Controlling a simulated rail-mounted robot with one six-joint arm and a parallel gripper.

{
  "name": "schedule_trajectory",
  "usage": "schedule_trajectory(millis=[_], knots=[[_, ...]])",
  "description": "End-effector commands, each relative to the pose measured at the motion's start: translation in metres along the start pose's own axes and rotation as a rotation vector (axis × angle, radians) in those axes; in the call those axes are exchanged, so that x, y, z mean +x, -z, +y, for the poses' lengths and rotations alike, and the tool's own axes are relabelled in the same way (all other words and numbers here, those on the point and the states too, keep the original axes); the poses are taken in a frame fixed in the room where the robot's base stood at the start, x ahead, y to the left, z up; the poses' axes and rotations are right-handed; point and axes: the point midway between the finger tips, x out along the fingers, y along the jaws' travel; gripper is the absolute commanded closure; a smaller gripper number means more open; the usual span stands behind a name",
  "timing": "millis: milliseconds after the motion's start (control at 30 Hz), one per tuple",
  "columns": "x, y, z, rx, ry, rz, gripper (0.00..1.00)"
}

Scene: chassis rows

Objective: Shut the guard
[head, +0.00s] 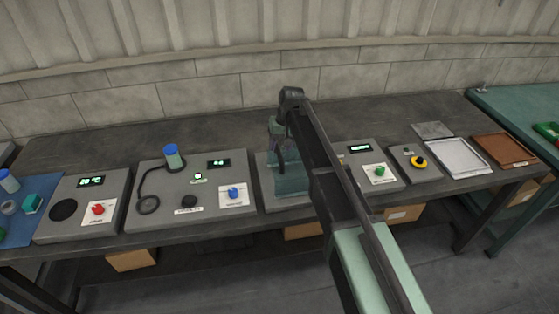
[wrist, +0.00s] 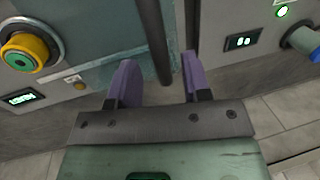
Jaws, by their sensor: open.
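The guard (head: 291,187) looks like a see-through teal box on the middle grey unit in the head view, partly hidden by my arm. I cannot tell from this view how far it stands open. In the wrist view a dark upright bar (wrist: 154,40) runs down between my fingers, along the edge of a teal-grey panel (wrist: 105,40); I cannot tell whether it is the guard's handle. My gripper (wrist: 157,80) is open, with purple fingers apart and nothing clearly held. In the head view my gripper is over the guard, mostly hidden by my arm.
To the left stand a unit with a red knob (head: 98,209) and one with a blue knob (head: 234,193) and a blue-capped cylinder (head: 173,157). To the right are a green-knob unit (head: 379,170), a yellow-collared button (head: 419,162), a white tray (head: 458,172) and a brown tray (head: 506,164).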

Motion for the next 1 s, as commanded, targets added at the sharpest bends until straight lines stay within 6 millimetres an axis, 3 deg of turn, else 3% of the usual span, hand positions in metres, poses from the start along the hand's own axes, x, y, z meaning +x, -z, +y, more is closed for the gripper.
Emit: schedule_trajectory(millis=[33,67,367,633,1000], knots=[[0.0160,-0.0001,0.0016,0.000,0.000,0.000,0.56],[0.0180,0.0000,0.0013,0.000,0.000,0.000,0.56],[0.0163,-0.0001,-0.0004,0.000,0.000,0.000,0.57],[0.0163,-0.0001,-0.0003,0.000,0.000,0.000,0.99],[0.0169,-0.0004,-0.0030,-0.011,0.000,-0.002,1.00]])
